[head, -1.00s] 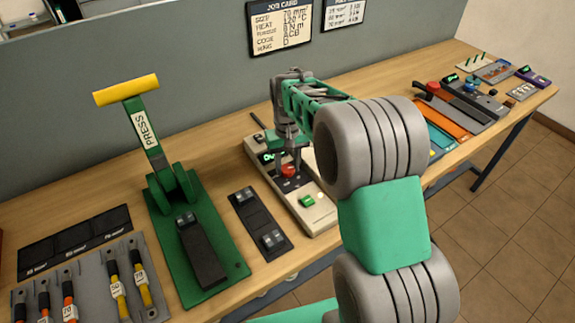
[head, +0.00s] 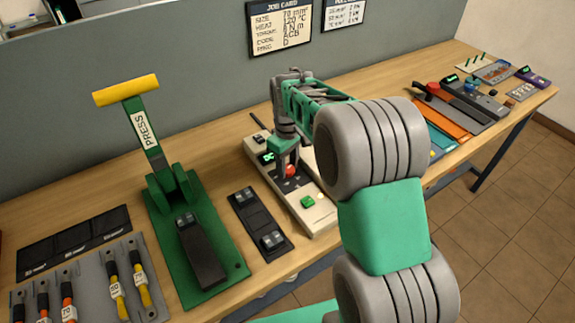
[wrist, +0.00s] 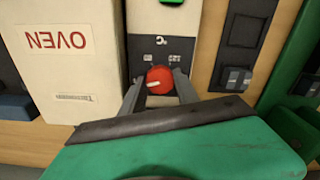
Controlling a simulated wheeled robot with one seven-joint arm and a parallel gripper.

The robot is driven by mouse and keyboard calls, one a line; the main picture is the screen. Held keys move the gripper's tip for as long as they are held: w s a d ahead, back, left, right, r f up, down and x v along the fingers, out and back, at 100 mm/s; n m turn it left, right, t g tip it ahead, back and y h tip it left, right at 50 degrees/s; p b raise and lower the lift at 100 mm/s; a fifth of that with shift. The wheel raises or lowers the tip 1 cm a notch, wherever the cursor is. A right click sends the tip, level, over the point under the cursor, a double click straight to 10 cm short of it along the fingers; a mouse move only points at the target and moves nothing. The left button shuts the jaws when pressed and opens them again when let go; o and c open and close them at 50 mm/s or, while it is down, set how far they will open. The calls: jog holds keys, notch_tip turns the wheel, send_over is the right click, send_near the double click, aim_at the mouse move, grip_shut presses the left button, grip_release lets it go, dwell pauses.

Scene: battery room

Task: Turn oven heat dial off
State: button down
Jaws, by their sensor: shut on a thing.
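The red dial (head: 291,171) is on a long cream control panel (head: 321,213) on the bench. It also shows in the wrist view (wrist: 160,79), with a pale pointer mark aimed to the left and small icons on the dark plate around it. My gripper (head: 287,169) points down over the dial. In the wrist view my gripper (wrist: 159,82) has one finger on each side of the dial and is shut on it. A cream box marked OVEN (wrist: 60,60) stands beside the panel. A small display on the panel glows green, too small to read.
A green switch (head: 307,202) sits at the panel's near end. A dark strip (head: 260,223) with metal blocks lies left of the panel, then a green press (head: 178,283) with a yellow handle. An orange tray (head: 437,117) lies to the right. A grey partition stands behind.

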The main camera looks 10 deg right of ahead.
aim_at(288, 169)
dwell(0.3)
jog(key=c, duration=0.9)
grip_release()
notch_tip(288, 169, up, 8)
jog(key=shift+f+b, duration=0.1)
jog(key=shift+b, duration=0.35)
jog(key=shift+s, duration=0.1)
